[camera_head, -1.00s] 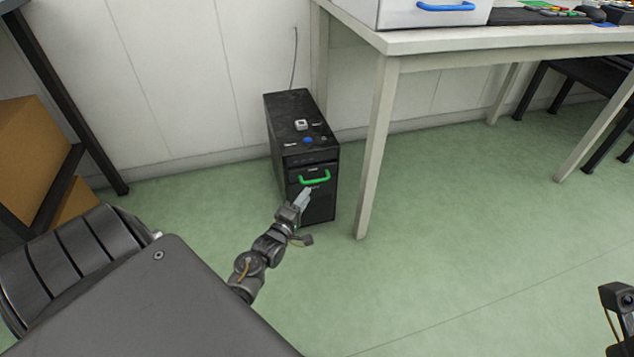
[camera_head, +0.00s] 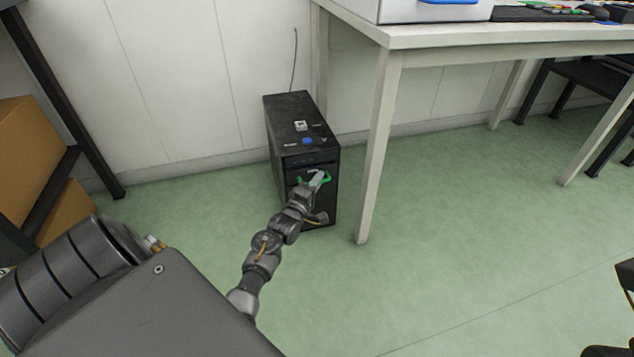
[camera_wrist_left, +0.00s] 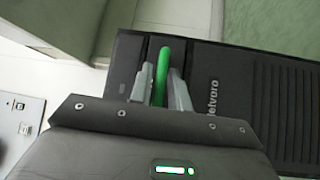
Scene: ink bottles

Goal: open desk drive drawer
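The black computer tower (camera_head: 287,112) stands upright on the floor against the wall. A green handle (camera_head: 327,180) is on the upper part of its front, partly hidden behind my left gripper (camera_head: 317,180). The drive drawer front looks flush with the tower. In the left wrist view the green handle (camera_wrist_left: 161,76) runs between the two grey fingers of my left gripper (camera_wrist_left: 160,88). The fingers stand apart on either side of it, with a narrow gap on the left side.
A white table (camera_head: 440,42) stands to the right of the tower, its near leg (camera_head: 377,150) close by. A shelf with cardboard boxes (camera_head: 30,150) is at the left. The green floor in front is clear.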

